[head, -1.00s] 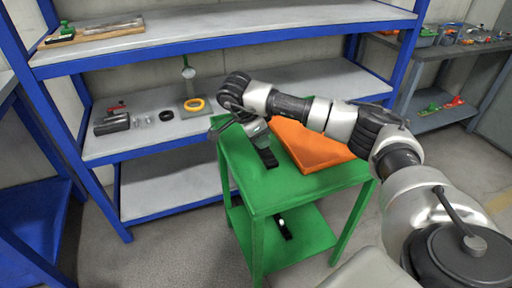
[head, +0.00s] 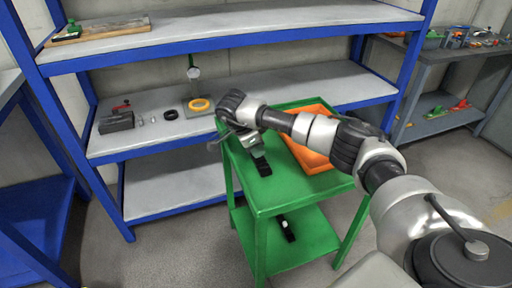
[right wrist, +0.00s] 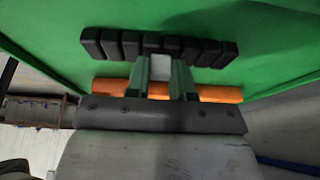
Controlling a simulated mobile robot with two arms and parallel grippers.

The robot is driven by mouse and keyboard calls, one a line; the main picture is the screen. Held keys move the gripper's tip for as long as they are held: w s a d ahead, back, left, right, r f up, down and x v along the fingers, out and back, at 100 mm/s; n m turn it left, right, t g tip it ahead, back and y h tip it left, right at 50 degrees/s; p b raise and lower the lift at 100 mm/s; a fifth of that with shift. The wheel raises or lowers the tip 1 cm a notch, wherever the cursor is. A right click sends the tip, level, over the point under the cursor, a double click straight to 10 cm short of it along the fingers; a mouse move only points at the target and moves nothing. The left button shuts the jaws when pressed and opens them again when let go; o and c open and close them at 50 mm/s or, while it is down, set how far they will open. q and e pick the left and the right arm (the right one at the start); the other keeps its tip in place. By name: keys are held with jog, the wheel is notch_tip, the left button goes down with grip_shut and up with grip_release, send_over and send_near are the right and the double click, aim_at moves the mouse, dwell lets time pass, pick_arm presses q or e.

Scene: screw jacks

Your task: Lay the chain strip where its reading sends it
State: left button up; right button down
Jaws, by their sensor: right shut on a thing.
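My right gripper (head: 257,148) is shut on the black chain strip (head: 263,168) at the green cart (head: 262,200). In the right wrist view my gripper fingers (right wrist: 160,65) meet near the middle of the strip (right wrist: 105,45), a row of several black blocks lying crosswise. A pale patch shows between the fingers. I cannot tell whether the strip touches the cart top. An orange tray (head: 327,160) stands on the cart to the right of the strip, partly hidden by my arm. My left gripper is not in view.
A dark strip with a white part (head: 286,228) lies on the cart's lower tier. The blue-grey shelf (head: 150,150) behind holds a dial gauge stand (head: 194,73), a yellow ring (head: 199,104), a black ring (head: 171,114) and a dark vise-like block (head: 116,121). A grey bench stands right.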

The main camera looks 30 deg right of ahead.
jog(key=c, duration=1)
grip_release()
jog(key=shift+f, duration=0.1)
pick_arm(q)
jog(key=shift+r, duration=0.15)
pick_arm(e)
jog(key=shift+o, duration=0.2)
jog(key=shift+r, duration=0.2)
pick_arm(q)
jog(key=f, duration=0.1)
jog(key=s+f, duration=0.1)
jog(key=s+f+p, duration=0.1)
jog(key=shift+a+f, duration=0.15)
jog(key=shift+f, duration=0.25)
pick_arm(e)
jog(key=v, duration=1.2)
jog(key=shift+a+f, duration=0.1)
